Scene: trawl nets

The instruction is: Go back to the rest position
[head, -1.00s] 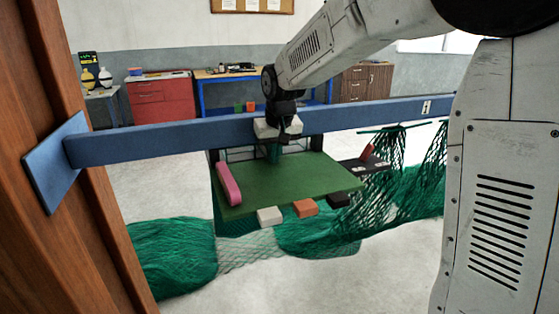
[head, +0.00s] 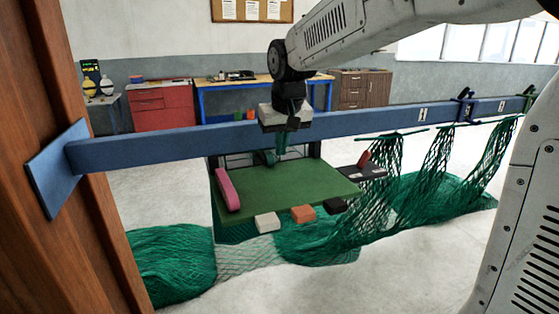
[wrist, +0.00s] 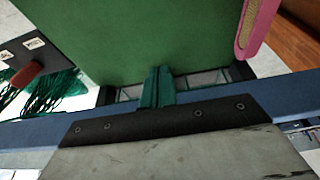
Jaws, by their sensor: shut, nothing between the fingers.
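My gripper (head: 281,148) hangs from the arm in front of the blue beam, above the back edge of the green board (head: 290,186). In the wrist view its teal fingers (wrist: 157,88) are together with nothing between them. The green board fills the upper middle of that view, beyond the fingertips. My arm runs from the upper right down to the gripper.
The blue beam (head: 180,142) crosses the view, with green nets (head: 380,190) hanging at its right. A wooden post (head: 90,220) stands left.

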